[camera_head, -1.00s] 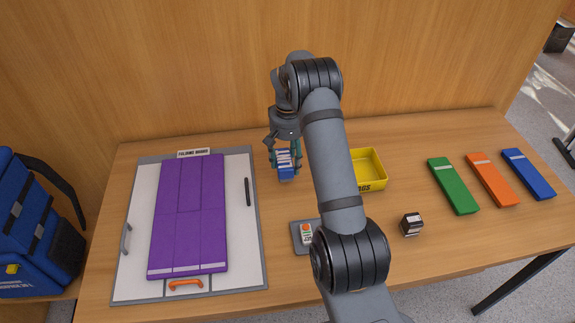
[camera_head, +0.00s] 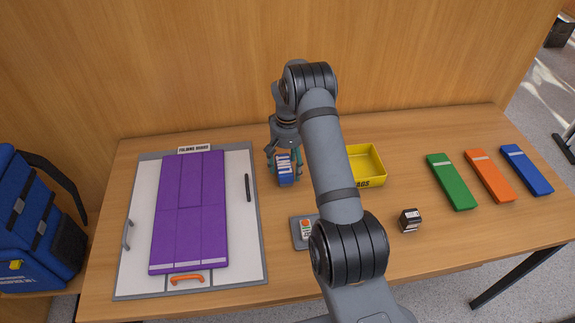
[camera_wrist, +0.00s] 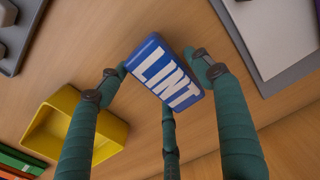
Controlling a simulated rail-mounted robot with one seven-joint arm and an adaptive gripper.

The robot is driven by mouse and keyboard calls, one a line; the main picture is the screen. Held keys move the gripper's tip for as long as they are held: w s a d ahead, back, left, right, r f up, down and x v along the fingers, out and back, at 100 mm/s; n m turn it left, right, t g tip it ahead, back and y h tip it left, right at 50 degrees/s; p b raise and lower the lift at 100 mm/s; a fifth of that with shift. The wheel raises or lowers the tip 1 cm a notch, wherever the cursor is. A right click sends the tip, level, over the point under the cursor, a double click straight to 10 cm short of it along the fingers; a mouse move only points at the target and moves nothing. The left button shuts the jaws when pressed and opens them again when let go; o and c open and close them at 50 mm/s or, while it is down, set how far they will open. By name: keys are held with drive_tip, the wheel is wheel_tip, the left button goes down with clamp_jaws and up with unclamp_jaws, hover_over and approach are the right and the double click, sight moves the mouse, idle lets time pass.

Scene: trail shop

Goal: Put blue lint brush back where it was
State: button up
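The blue lint brush (camera_head: 285,170), with white "LINT" lettering, is below my gripper (camera_head: 284,156) in the head view, between the folding board and the yellow bin. In the wrist view the blue lint brush (camera_wrist: 162,72) lies between the teal fingers of my gripper (camera_wrist: 160,68). Fingertips meet its left and right edges, and a third finger shows behind it. My gripper looks shut on the brush. Whether the brush touches the table is hard to tell.
The yellow bin (camera_head: 367,165) is right of the brush, partly behind my arm. The folding board (camera_head: 258,235), with folded purple cloth (camera_head: 188,215), is left. A grey pad (camera_head: 301,232) and small dark box (camera_head: 410,220) are nearer. Green (camera_head: 452,182), orange (camera_head: 490,177) and blue (camera_head: 526,170) folded pieces lie right.

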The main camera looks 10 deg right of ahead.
sight(288, 164)
drive_tip(key=shift+o, duration=0.8)
drive_tip(key=shift+r, duration=0.45)
wheel_tip(288, 164, up, 12)
drive_tip(key=b, duration=0.2)
drive_tip(key=shift+f, duration=0.2)
